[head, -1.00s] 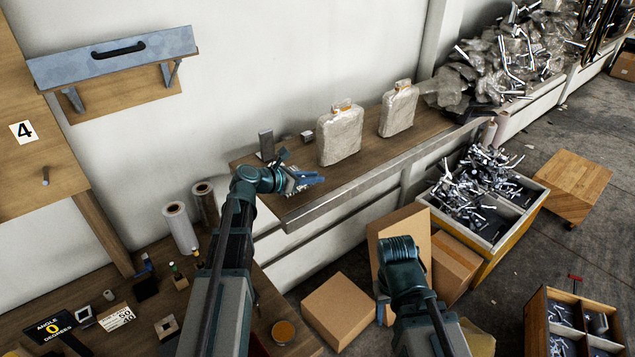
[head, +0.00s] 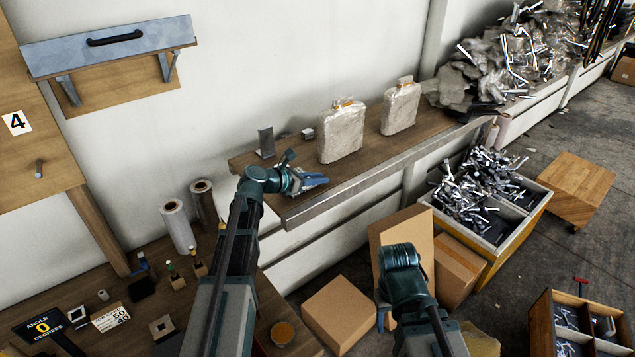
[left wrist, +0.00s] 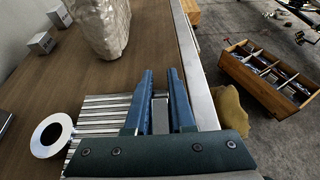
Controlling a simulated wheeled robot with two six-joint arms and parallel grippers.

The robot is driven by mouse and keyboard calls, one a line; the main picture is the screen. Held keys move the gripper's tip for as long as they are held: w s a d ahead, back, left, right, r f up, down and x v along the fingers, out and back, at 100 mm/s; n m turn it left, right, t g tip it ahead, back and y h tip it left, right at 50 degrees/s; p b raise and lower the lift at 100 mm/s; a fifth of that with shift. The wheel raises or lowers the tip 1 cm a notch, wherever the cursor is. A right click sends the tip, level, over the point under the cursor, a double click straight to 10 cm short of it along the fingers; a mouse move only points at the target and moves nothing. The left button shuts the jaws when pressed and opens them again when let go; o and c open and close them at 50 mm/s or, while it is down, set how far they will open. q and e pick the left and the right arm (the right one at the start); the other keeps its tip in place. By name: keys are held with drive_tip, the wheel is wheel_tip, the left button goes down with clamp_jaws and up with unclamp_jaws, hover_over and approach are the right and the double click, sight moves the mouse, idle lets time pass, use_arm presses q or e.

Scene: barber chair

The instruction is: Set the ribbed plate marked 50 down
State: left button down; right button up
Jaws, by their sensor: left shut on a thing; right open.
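My left gripper (head: 308,182) is over the near edge of the wooden wall shelf (head: 372,150). In the left wrist view its blue fingers (left wrist: 160,100) are shut on the ribbed plate (left wrist: 103,112), a pale metal piece with parallel ridges lying mostly left of the fingers. A narrow grey part shows between the fingers. The marking 50 is not readable, and I cannot tell whether the plate touches the shelf. My right gripper (head: 386,312) is low before the cardboard boxes, mostly hidden by its own wrist; it is open.
Two filled clear bags (head: 341,132) (head: 400,106) stand on the shelf, with a grey metal bracket (head: 265,142) at its left end. The shelf's metal front edge (head: 350,193) is close to the gripper.

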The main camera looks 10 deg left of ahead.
use_arm(q)
drive_tip(key=c, duration=0.8)
unclamp_jaws()
drive_tip(key=shift+o, duration=0.2)
drive_tip(key=shift+s+a+r, duration=0.1)
drive_tip(key=shift+r, duration=0.1)
drive_tip(key=p+v, duration=0.4)
drive_tip(key=v, duration=0.6)
drive_tip(key=shift+s+r, duration=0.15)
drive_tip(key=shift+s, duration=0.05)
drive_tip(key=shift+s+a+r+p, duration=0.15)
drive_tip(key=shift+s+a+p, duration=0.15)
drive_tip(key=shift+s+a, duration=0.2)
